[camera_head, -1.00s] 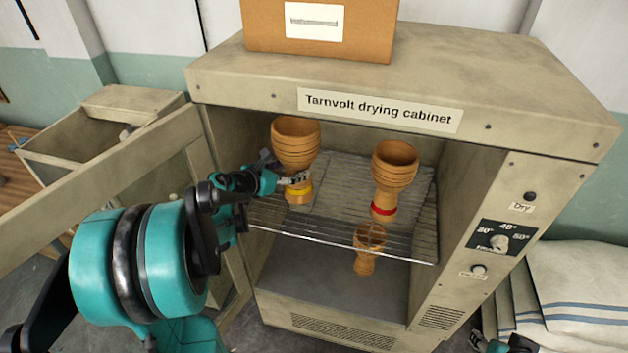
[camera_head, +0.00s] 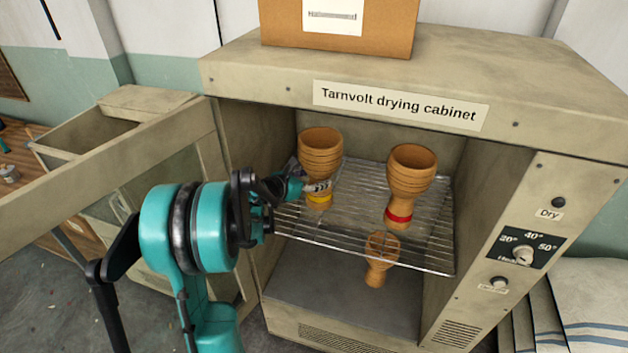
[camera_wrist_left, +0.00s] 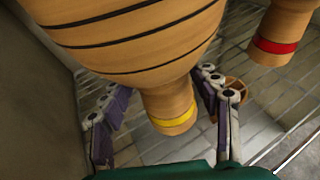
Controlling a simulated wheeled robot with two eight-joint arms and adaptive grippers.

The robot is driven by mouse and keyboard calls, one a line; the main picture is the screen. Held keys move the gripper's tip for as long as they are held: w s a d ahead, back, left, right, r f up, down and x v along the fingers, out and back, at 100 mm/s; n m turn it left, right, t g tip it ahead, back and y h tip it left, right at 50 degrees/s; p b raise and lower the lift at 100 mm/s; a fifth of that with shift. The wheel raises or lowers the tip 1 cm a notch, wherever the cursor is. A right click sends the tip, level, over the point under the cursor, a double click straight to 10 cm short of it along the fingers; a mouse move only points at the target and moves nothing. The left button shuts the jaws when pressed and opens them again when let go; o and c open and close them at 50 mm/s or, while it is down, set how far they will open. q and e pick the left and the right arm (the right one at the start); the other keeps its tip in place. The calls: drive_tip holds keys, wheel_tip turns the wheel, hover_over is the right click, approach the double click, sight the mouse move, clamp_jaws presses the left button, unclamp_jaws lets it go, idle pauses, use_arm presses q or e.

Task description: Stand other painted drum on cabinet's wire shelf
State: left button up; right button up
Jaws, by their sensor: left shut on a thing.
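The yellow-banded painted drum (camera_head: 320,152) stands upright, bowl up, inside the cabinet at the left of the wire shelf (camera_head: 356,205). My left gripper (camera_head: 318,187) is shut on its narrow stem; in the left wrist view its fingers flank the yellow-banded drum (camera_wrist_left: 172,106). I cannot tell whether its foot touches the wires. The red-banded drum (camera_head: 410,168) stands upright on the shelf to the right, apart from it, and also shows in the left wrist view (camera_wrist_left: 285,28). My right gripper is out of view.
A smaller plain goblet-shaped piece (camera_head: 380,262) shows below the shelf's front wires. The drying cabinet (camera_head: 250,78) has its door (camera_head: 165,150) swung open at left, beside my left arm. A cardboard box (camera_head: 385,28) sits on top. Sacks (camera_head: 595,300) lie at right.

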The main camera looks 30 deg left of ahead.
use_arm(q)
drive_tip(key=shift+f, duration=0.1)
drive_tip(key=o, duration=1.9)
